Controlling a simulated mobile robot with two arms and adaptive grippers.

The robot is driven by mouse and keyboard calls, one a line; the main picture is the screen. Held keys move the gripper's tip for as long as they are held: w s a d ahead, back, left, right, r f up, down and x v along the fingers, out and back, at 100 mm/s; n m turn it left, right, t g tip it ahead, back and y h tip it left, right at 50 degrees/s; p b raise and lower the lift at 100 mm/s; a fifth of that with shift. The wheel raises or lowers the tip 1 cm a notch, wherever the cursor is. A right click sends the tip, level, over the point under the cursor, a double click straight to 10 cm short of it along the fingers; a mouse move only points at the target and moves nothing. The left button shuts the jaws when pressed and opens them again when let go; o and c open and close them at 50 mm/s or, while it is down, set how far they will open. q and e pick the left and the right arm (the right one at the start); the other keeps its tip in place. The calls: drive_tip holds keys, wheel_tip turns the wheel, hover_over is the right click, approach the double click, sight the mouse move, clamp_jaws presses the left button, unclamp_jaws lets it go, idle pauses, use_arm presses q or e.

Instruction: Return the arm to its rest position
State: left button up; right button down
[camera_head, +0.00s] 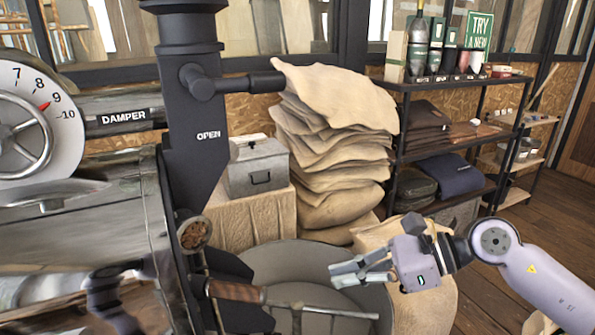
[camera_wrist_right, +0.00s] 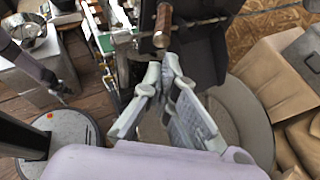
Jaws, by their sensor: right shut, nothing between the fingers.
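My right gripper (camera_head: 338,275) is shut and empty, its fingers pointing left. It is over the round grey cooling tray (camera_head: 275,260), to the right of the wooden-handled lever (camera_head: 235,292). In the right wrist view the gripper's fingertips (camera_wrist_right: 168,62) meet just below the wooden handle (camera_wrist_right: 162,25) in the picture. I cannot tell whether they touch anything there. My right arm comes in from the right in the head view. A dark arm end, seemingly my left gripper (camera_wrist_right: 58,90), shows small at the left of the wrist view; its jaws are unclear.
The black roaster column (camera_head: 190,110) and metal drum (camera_head: 80,235) stand at the left. Behind the tray are a metal box (camera_head: 257,168), stacked sacks (camera_head: 330,150) and a black shelf (camera_head: 455,85). A sack (camera_head: 430,305) stands below my gripper. Floor (camera_head: 525,225) is clear at right.

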drive_tip(key=w+a+r+m+t+y, duration=0.1)
drive_tip(key=a+r+m+t+y, duration=0.2)
drive_tip(key=m+t, duration=0.4)
drive_tip(key=w+r+m+t+y, duration=0.15)
drive_tip(key=r+m+t, duration=0.3)
drive_tip(key=m, duration=0.45)
drive_tip(key=d+f+m+t+h, duration=0.1)
drive_tip(key=d+f+m+h, duration=0.5)
drive_tip(key=f+m+h, duration=0.5)
drive_tip(key=d+f+m+h, duration=0.6)
drive_tip(key=d+f+m, duration=0.1)
drive_tip(key=m, duration=0.7)
drive_tip(key=s+a+f+m+g, duration=0.1)
drive_tip(key=s+f+m+g, duration=0.4)
drive_tip(key=s+f, duration=0.6)
drive_tip(key=s+f+m+g, duration=0.3)
drive_tip(key=s+f+g, duration=0.45)
drive_tip(key=s, duration=0.55)
wheel_tip(320, 180, down, 26)
drive_tip(key=s+d+f+g, duration=0.2)
drive_tip(key=s+d+f, duration=0.1)
drive_tip(key=s+f, duration=1.3)
drive_tip(key=shift+s+f, duration=0.4)
drive_tip(key=shift+s, duration=0.3)
